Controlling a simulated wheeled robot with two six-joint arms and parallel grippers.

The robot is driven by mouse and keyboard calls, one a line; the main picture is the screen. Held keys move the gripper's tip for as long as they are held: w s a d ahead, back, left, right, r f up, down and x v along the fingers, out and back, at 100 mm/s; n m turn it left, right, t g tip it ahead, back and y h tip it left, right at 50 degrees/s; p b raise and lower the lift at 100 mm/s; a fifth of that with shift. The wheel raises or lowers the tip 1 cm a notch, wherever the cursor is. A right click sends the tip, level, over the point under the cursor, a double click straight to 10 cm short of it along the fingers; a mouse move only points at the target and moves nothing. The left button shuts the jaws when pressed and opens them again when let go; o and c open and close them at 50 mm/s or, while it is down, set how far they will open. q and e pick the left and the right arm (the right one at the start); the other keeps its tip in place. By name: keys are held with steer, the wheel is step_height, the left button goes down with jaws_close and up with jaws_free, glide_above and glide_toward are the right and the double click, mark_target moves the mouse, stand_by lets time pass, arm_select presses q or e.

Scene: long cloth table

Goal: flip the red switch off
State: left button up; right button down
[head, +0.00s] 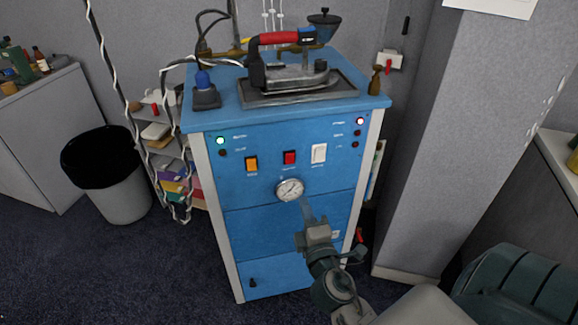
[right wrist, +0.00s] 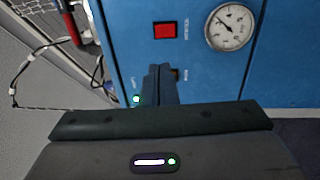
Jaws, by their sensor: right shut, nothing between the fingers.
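The red switch (head: 289,157) sits on the front panel of a blue cabinet (head: 285,223), between an orange switch (head: 251,163) and a white switch (head: 319,152). In the right wrist view, the red switch (right wrist: 165,30) lies above my fingertips in the picture, uncovered. Whether it is on or off is too small to tell. My right gripper (head: 307,208) is shut and empty, in front of the panel, just below the pressure gauge in the head view. The fingers also show in the right wrist view (right wrist: 161,75). My left gripper is not in view.
The round gauge (head: 290,189) is below the red switch. An iron (head: 288,72) with a red handle rests on the cabinet top. A grey pillar (head: 445,140) stands to the right. A bin (head: 120,190) and a shelf with cords are on the left.

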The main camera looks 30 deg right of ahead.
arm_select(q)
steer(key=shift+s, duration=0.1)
arm_select(e)
steer(key=shift+w, duration=0.1)
steer(key=p, duration=0.3)
glide_toward(288, 157)
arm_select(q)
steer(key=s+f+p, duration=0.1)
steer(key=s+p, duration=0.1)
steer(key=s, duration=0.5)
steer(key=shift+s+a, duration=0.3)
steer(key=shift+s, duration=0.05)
arm_select(e)
steer(key=x, duration=0.6)
steer(key=shift+w+d, duration=0.15)
steer(key=shift+w, duration=0.2)
